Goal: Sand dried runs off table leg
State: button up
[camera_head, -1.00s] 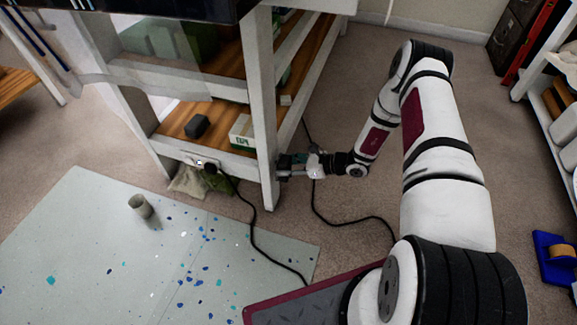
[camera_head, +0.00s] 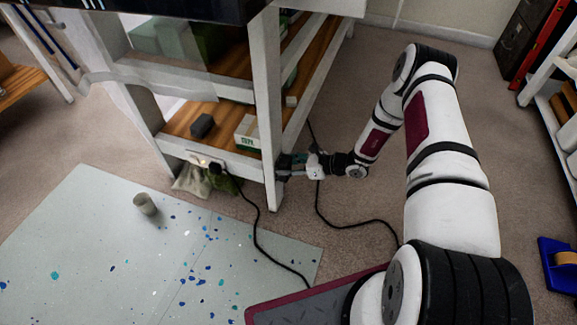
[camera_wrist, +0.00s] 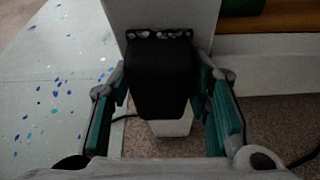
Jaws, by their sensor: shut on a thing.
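The white table leg (camera_head: 269,120) stands upright at the front right corner of the wooden-shelved bench. It also shows in the wrist view (camera_wrist: 175,14), running down behind a dark block. My gripper (camera_head: 290,165) is beside the lower part of the leg, on its right in the head view. In the wrist view my gripper (camera_wrist: 165,95) has its teal fingers on both sides of the dark block (camera_wrist: 162,75), which lies against or very close to the leg. A row of small grey bumps (camera_wrist: 160,34) shows along the block's far edge; I cannot tell whether these are dried runs.
A pale mat (camera_head: 75,235) with blue specks lies on the carpet at left, bearing a grey cup (camera_head: 145,204). A blue tape dispenser (camera_head: 557,265) lies at right.

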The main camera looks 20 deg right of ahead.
jog(key=w+d, duration=0.2)
jog(key=w, duration=0.1)
jog(key=shift+w, duration=0.1)
dwell(0.3)
jog(key=shift+s+a+p, duration=0.45)
jog(key=shift+s+a, duration=0.15)
jog(key=shift+s, duration=0.25)
jog(key=shift+s+a+p, duration=0.4)
jog(key=shift+s+a, duration=0.15)
jog(key=shift+s, duration=0.25)
jog(key=s+d, duration=0.3)
jog(key=d, duration=0.2)
jog(key=shift+s, duration=0.25)
jog(key=shift+d, duration=0.15)
